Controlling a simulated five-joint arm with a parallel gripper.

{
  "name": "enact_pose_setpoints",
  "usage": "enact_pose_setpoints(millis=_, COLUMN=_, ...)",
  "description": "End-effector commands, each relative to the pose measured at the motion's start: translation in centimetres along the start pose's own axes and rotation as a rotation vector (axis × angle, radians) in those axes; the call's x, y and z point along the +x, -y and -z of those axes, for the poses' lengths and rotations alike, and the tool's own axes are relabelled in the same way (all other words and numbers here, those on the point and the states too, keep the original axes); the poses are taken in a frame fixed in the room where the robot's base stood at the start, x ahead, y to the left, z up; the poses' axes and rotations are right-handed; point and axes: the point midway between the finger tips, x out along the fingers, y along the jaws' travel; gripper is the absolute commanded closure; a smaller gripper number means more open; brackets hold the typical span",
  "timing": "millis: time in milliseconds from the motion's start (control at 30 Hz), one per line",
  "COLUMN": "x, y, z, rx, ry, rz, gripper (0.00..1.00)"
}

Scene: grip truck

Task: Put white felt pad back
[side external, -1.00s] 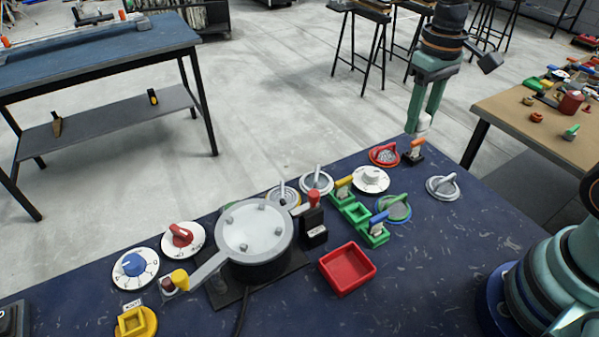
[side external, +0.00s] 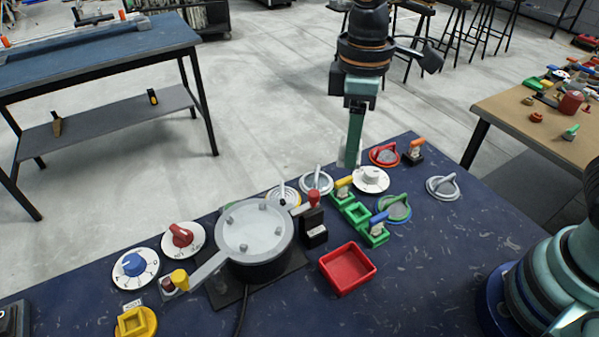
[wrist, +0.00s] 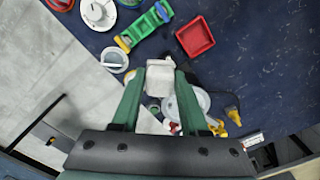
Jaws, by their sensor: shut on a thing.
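My gripper (side external: 350,160) hangs upright above the back edge of the blue table, just behind the yellow-handled piece and the grey-handled discs. In the wrist view my gripper (wrist: 159,74) has its two green fingers shut on a white block-like piece, which I take to be the white felt pad (wrist: 160,84). The pad sits between the fingertips, clear of the table.
A grey-lidded pot (side external: 254,232) with a long handle stands at the table's middle. A red tray (side external: 347,268), a green holder (side external: 357,215), white dials (side external: 370,180) and handled discs (side external: 440,188) lie around it.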

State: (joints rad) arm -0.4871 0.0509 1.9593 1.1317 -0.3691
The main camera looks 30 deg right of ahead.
Motion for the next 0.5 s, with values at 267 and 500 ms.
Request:
enact_pose_setpoints(millis=267, x=-0.9, y=10.1, z=3.9, rx=-0.506, ry=0.002, rz=0.001, gripper=1.00)
enact_pose_setpoints(millis=500, x=-1.1, y=14.1, z=4.6, rx=-0.700, ry=0.002, rz=0.001, gripper=1.00)
